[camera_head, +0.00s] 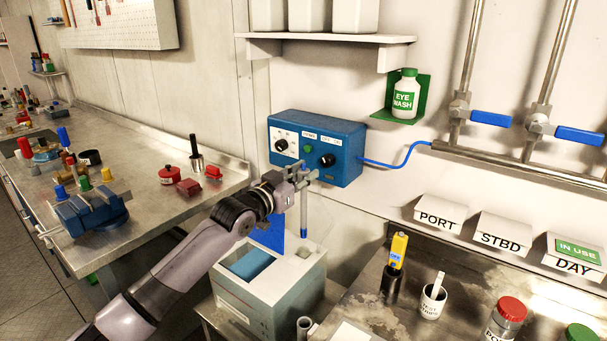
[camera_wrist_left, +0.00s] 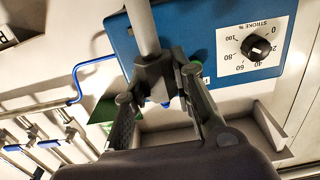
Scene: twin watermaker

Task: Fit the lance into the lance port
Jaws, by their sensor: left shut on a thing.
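The lance is a thin grey rod (camera_head: 304,205) with a blue lower end, hanging roughly upright. My left gripper (camera_head: 302,178) is shut on its upper part. In the left wrist view the rod (camera_wrist_left: 143,28) runs up from between the closed fingers (camera_wrist_left: 160,78). The lance's lower end is above the grey box-shaped tank (camera_head: 272,302). A small dark opening, which looks like the lance port (camera_head: 304,252), is in the tank's top at the right, just below the lance tip. The tip appears apart from it. My right gripper is not in view.
A blue dosing control box (camera_head: 317,147) is on the wall close behind my gripper. The tank also has a larger blue-filled opening (camera_head: 249,263). A steel bench (camera_head: 150,215) with a blue vise (camera_head: 92,212) is at left. A bench with a cup (camera_head: 432,302) and jars is at right.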

